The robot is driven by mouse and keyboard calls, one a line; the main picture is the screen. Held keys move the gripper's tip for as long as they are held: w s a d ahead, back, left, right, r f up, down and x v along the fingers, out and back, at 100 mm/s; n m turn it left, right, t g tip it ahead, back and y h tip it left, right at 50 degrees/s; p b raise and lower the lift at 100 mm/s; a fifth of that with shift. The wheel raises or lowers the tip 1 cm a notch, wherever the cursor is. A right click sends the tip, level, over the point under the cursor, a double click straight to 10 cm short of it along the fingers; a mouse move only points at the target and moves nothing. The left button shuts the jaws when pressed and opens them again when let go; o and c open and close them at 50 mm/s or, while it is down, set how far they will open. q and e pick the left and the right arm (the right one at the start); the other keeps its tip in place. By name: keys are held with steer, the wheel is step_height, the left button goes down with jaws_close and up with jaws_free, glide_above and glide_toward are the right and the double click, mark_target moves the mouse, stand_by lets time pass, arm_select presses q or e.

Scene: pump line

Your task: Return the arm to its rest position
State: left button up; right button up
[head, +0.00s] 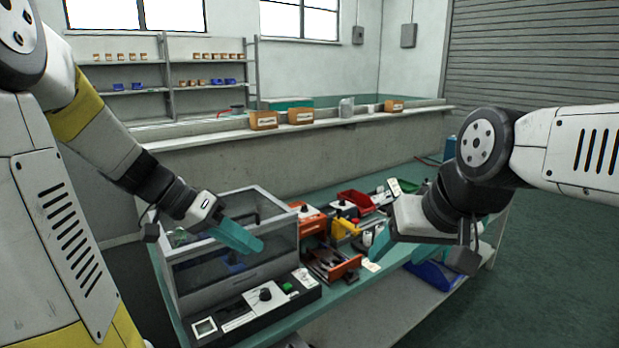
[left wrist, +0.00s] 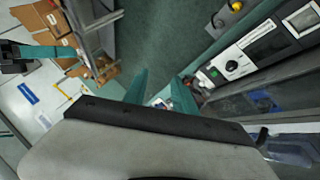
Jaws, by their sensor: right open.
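My left gripper (head: 238,238) is in front of and above the clear-walled box (head: 225,262) on the bench, at the left of the head view. In the left wrist view its two teal fingers (left wrist: 160,95) stand apart with nothing seen between them. My right gripper (head: 425,240) hangs at the right of the head view, over the bench's right part. It is open, with one teal finger clearly visible and the other largely hidden by the wrist. I see nothing held in it.
A control panel (head: 262,300) with a black knob and green button lies along the box's front. Orange fixtures (head: 332,265), a red bin (head: 357,200) and a blue bin (head: 435,274) crowd the bench to the right. A wall counter (head: 340,122) and shelves stand behind. Open floor (head: 555,255) lies at right.

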arm_select(q)
steer(key=s+a+r+n+t+y, duration=0.1)
steer(key=s+r+n+t+y, duration=0.3)
steer(key=s+y, duration=0.3)
steer(key=shift+s+r+n, duration=0.2)
steer(key=shift+s+n, duration=0.7)
steer(key=shift+s, duration=0.05)
stand_by(0.8)
